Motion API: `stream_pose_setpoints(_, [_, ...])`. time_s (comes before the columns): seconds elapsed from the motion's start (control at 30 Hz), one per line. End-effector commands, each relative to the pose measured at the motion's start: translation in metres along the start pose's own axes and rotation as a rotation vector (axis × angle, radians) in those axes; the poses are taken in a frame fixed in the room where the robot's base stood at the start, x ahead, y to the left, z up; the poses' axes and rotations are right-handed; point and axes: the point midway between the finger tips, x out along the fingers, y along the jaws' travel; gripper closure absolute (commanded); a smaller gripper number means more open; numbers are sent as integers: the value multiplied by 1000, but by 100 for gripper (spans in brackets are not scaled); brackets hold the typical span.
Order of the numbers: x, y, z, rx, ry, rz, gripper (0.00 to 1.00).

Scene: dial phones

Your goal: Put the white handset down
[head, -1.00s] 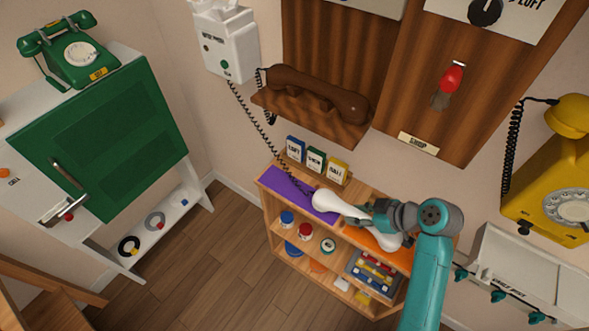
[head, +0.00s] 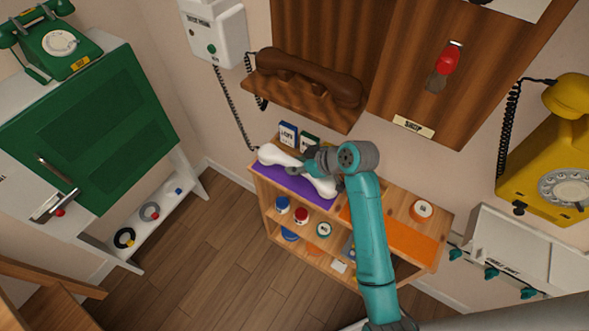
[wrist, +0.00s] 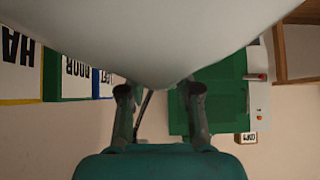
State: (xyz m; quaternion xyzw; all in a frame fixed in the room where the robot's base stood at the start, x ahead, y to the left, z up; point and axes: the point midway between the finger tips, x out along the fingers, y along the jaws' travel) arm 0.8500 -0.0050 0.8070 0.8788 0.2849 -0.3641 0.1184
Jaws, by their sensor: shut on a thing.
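The white handset (head: 273,156) is in my gripper (head: 312,160), above the purple mat (head: 270,178) on top of the wooden shelf unit. In the head view its two ends show on either side of the gripper. I cannot tell whether it touches the mat. In the wrist view the handset (wrist: 160,40) fills the top of the picture, with the two fingers (wrist: 158,98) against it. Its coiled cord runs up to the white wall phone (head: 216,32).
An orange mat (head: 415,245) and a round white-topped item (head: 421,210) lie on the shelf top to the right. Small label boxes (head: 288,133) stand behind the handset. A brown handset (head: 310,77) rests on a wall ledge above. A green cabinet (head: 95,125) stands left.

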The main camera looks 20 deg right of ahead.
Motion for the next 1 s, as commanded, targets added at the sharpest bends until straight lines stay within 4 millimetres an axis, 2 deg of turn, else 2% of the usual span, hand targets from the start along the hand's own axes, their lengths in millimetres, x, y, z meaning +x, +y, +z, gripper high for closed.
stream_pose_setpoints(0.17, [8, 0, -6, 0, 1, -1, 100])
stream_pose_setpoints(0.47, [30, 0, 18, 1, 0, -1, 100])
stream_pose_setpoints(0.8, [32, 0, 19, 1, 1, 0, 100])
stream_pose_setpoints(0.83, [33, 0, 20, 1, 0, 0, 65])
stream_pose_setpoints(0.9, [32, 0, 20, 1, 0, 0, 47])
stream_pose_setpoints(0.93, [32, 0, 20, 1, 0, 0, 42])
stream_pose_setpoints(1.0, [32, 0, 20, 1, 0, 0, 42])
